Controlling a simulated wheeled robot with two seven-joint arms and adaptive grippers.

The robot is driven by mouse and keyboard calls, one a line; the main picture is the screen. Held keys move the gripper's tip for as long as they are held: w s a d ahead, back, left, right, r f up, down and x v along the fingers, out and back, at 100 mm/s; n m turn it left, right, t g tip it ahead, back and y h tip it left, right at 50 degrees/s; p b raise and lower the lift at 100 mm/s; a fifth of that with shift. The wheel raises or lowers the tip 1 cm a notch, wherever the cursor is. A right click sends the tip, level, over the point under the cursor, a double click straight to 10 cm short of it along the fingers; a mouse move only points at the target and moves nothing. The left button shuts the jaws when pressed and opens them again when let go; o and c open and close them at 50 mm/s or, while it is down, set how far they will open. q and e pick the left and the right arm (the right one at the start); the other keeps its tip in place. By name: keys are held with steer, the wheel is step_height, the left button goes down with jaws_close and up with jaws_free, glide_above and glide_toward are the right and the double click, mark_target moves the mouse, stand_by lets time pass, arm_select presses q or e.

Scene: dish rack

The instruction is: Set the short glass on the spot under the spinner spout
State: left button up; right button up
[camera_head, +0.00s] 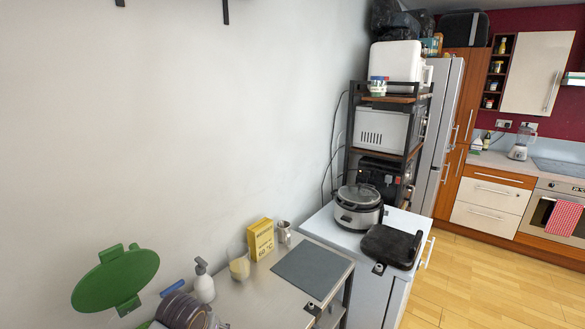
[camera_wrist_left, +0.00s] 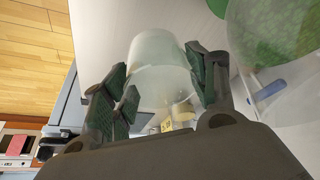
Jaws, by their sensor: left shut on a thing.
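In the left wrist view my left gripper (camera_wrist_left: 160,72) is shut on a clear, frosted-looking glass (camera_wrist_left: 158,48), with a finger on either side of it. I take this to be the short glass. My left gripper and this held glass do not show in the head view. A green round lid-like part (camera_head: 116,280) stands at the left of the head view; I cannot tell whether it belongs to the spinner. A large clear curved body with green behind it (camera_wrist_left: 280,35) fills the right of the wrist view. I cannot make out a spout or the spot under it. My right gripper is not in view.
On the metal counter stand a white spray bottle (camera_head: 203,284), a pale cup (camera_head: 239,267), a yellow box (camera_head: 261,239), a small mug (camera_head: 284,231) and a grey mat (camera_head: 312,270). Brown round dishes (camera_head: 180,311) sit at the front left. A slow cooker (camera_head: 358,212) stands beyond.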

arm_select(q)
steer(key=shift+f+b, duration=2.3)
steer(key=shift+f, duration=0.8)
steer(key=shift+a, duration=0.1)
